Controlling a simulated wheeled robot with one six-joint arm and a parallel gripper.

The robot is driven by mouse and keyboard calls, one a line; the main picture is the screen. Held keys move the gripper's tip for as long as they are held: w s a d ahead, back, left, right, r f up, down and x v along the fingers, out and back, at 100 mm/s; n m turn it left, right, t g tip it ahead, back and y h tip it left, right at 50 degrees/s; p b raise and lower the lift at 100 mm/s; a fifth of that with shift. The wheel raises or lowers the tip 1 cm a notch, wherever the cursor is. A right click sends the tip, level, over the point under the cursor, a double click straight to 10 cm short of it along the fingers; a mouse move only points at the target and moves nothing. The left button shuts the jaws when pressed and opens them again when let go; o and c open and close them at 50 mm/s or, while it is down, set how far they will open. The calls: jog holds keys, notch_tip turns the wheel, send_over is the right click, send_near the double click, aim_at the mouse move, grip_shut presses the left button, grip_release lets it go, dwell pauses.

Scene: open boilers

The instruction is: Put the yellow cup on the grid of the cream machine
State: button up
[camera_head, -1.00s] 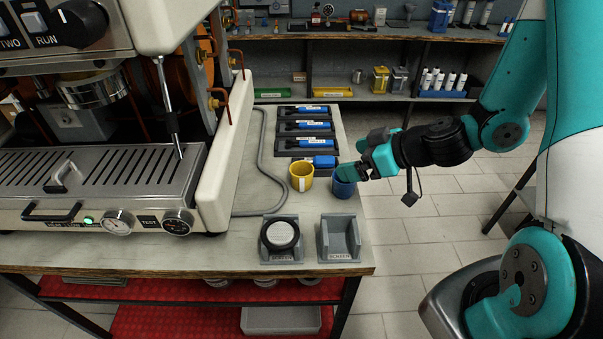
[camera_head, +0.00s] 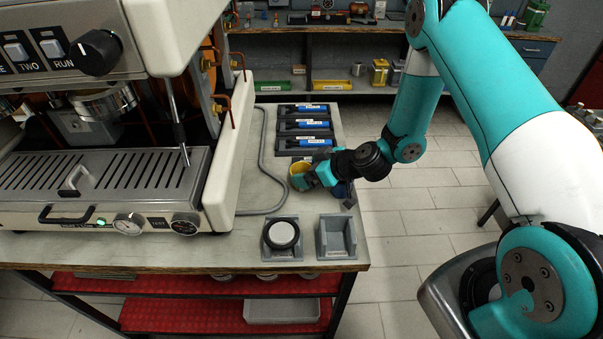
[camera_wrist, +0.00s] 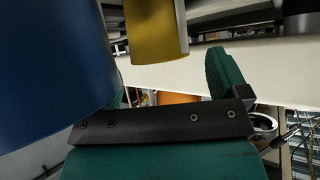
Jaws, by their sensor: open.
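The yellow cup (camera_head: 298,172) stands on the bench right of the cream machine (camera_head: 215,165). My gripper (camera_head: 318,177) is open at the cup's right side and partly covers it. In the wrist view the yellow cup (camera_wrist: 156,32) shows ahead, between the two teal fingers of my gripper (camera_wrist: 165,66); I cannot tell whether they touch it. A blue cup (camera_head: 341,189) is mostly hidden under my gripper. The blue cup (camera_wrist: 50,65) fills the left of the wrist view, close to the left finger.
Blue-handled tools (camera_head: 305,125) lie behind the cups. Two grey holders (camera_head: 336,237) stand at the bench front; the left one bears a round black-rimmed piece (camera_head: 282,235).

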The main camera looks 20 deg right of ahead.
aim_at(293, 171)
jog(key=shift+p+x, duration=0.65)
jog(key=shift+x, duration=1.05)
jog(key=c, duration=1.1)
